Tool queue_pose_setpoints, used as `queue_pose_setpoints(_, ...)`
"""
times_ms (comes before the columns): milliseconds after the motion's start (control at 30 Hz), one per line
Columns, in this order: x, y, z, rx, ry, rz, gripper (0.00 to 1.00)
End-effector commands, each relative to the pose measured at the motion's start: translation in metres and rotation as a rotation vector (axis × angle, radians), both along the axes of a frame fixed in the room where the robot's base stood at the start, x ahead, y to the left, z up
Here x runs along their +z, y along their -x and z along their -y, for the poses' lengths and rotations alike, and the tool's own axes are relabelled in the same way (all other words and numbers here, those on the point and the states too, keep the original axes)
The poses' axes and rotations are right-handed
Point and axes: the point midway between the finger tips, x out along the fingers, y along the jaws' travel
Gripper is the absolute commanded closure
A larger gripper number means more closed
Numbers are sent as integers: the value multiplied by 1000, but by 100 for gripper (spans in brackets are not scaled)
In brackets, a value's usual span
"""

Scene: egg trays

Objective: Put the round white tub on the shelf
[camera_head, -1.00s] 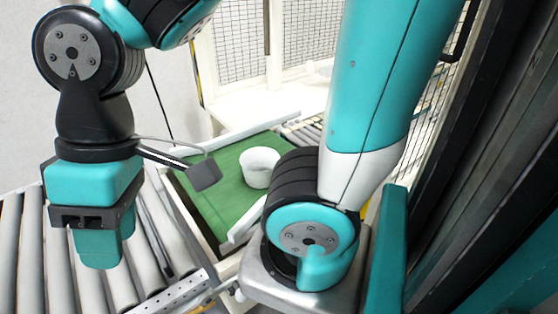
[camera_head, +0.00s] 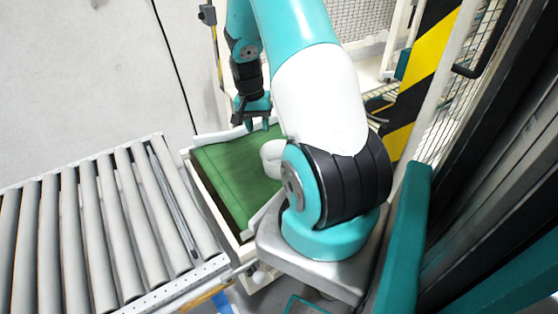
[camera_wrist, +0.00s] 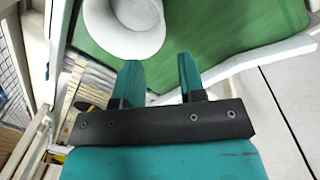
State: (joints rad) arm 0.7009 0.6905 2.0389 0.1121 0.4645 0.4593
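The round white tub (camera_head: 270,155) stands on the green belt (camera_head: 228,172), partly hidden behind my arm in the head view. In the wrist view the tub (camera_wrist: 151,40) shows from above at the top left, with its hollow inside and wide pale rim, cut off by the frame edge. My gripper (camera_head: 258,124) is above the far end of the belt, pointing down. In the wrist view its two teal fingers (camera_wrist: 158,62) are apart with nothing between them. The tub appears just beyond the left finger; I cannot tell whether they touch. I cannot make out a shelf.
A roller conveyor (camera_head: 100,225) with grey rollers runs at the left, empty. A pale rail (camera_wrist: 255,60) edges the belt. A yellow-black striped post (camera_head: 420,85) and mesh fence (camera_head: 445,125) stand at the right. A pale wall (camera_head: 80,75) is behind.

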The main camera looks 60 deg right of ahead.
Motion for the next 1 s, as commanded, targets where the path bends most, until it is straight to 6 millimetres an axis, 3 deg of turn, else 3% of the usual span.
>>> queue_pose_setpoints(100, -27, 4, -1, 1, -5, -5, 63)
queue_pose_setpoints(300, -64, 7, 1, 4, -4, -2, 63)
queue_pose_setpoints(567, -82, 9, 1, 4, -3, 0, 63)
queue_pose_setpoints(833, -117, 14, 1, 4, -4, -1, 63)
queue_pose_setpoints(1000, -128, 14, 2, 4, -2, 1, 63)
